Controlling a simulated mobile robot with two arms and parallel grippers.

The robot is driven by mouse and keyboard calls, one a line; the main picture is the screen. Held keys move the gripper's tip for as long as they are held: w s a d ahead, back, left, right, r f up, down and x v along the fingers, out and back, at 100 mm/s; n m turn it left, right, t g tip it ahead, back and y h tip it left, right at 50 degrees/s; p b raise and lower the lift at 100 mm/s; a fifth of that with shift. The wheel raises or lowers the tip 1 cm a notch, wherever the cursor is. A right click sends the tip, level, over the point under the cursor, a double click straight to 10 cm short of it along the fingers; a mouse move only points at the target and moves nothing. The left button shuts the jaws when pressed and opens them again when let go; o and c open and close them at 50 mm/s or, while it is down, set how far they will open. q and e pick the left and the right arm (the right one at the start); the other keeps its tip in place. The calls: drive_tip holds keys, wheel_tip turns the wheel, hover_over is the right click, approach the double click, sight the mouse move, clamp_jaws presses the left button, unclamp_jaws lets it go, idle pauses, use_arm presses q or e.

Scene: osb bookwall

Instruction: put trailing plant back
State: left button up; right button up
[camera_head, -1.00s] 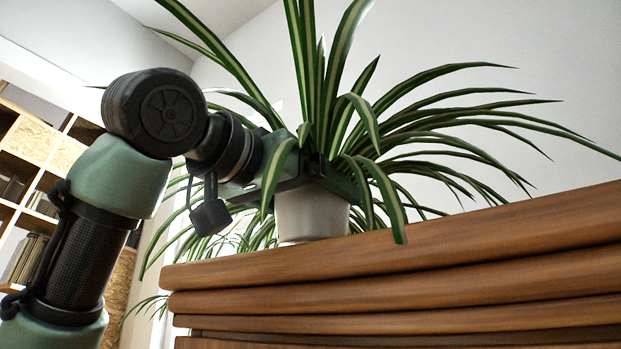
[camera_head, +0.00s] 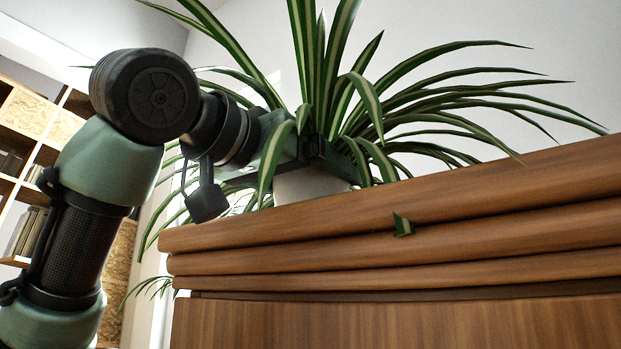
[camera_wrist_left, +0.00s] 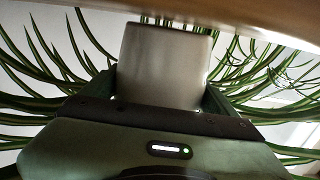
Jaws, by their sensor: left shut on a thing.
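The trailing plant (camera_head: 330,75) has long green leaves with pale stripes and grows from a white pot (camera_head: 308,184). In the head view the pot shows above the top edge of a wooden cabinet (camera_head: 420,205), which hides its base. My left gripper (camera_head: 318,160) is shut on the pot, reaching in from the left under the leaves. In the left wrist view the pot (camera_wrist_left: 165,65) sits between the two fingers of my left gripper (camera_wrist_left: 165,95). I cannot tell if the pot touches the cabinet top. My right gripper is not in view.
A shelf unit (camera_head: 30,120) with books stands at the far left. The cabinet's moulded edge runs across the front, and one leaf tip (camera_head: 403,224) shows through it. A pale wall (camera_head: 560,50) is behind the plant.

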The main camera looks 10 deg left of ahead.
use_arm(q)
drive_tip(key=shift+f+b, duration=0.3)
drive_tip(key=o, duration=1.8)
drive_tip(key=shift+s+a+f+b, duration=0.15)
drive_tip(key=shift+s+b, duration=0.2)
drive_tip(key=shift+s, duration=0.15)
drive_tip(key=b+v, duration=0.3)
drive_tip(key=v, duration=0.3)
drive_tip(key=shift+s, duration=0.15)
drive_tip(key=shift+s+a, duration=0.15)
drive_tip(key=shift+s, duration=0.2)
drive_tip(key=shift+w, duration=0.15)
